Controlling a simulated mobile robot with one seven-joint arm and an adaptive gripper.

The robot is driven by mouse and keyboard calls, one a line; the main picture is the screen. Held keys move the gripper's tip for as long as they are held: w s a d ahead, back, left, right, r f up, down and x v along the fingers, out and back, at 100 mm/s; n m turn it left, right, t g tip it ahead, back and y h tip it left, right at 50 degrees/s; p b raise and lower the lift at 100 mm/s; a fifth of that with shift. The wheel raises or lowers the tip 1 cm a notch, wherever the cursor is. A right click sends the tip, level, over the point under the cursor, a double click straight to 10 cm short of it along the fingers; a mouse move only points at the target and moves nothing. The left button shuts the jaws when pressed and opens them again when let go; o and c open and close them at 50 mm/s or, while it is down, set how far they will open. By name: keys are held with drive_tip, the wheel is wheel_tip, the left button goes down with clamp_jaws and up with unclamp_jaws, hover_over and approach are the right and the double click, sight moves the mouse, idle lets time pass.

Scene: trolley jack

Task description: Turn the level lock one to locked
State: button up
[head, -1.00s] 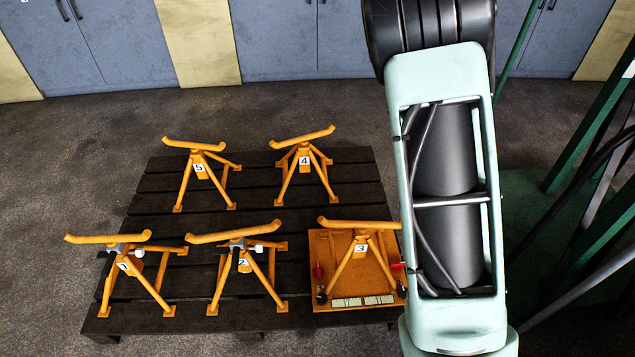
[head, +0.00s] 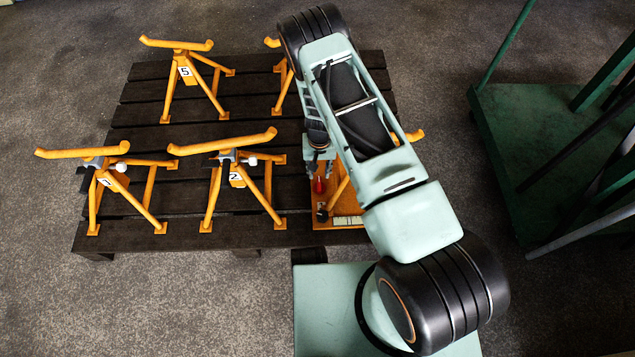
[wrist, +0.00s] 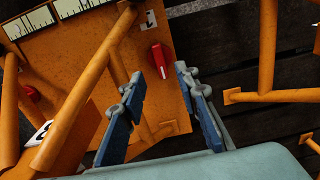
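A red lock lever (wrist: 161,60) stands on the orange base plate (wrist: 110,50) under stand 3. In the head view the left red lever (head: 319,185) shows at the plate's left edge, just below my gripper (head: 318,160). In the wrist view my gripper (wrist: 160,78) is open, with its blue-padded fingers apart and nothing between them. The lever lies just beyond the fingertips, apparently untouched. A second red knob (wrist: 30,93) shows at the left, partly behind an orange leg. I cannot read which lever is lock one.
Stand 3's orange legs (wrist: 85,90) cross the plate close to my gripper. Stand 2 (head: 235,178), stand 1 (head: 105,180) and stand 5 (head: 185,72) stand on the dark pallet (head: 130,235). A green frame (head: 530,150) is at the right. Floor in front is clear.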

sight(319, 186)
wheel_tip(319, 186, down, 10)
drive_tip(key=b, duration=0.3)
drive_tip(key=shift+d+r, duration=0.1)
drive_tip(key=shift+r, duration=0.1)
clamp_jaws()
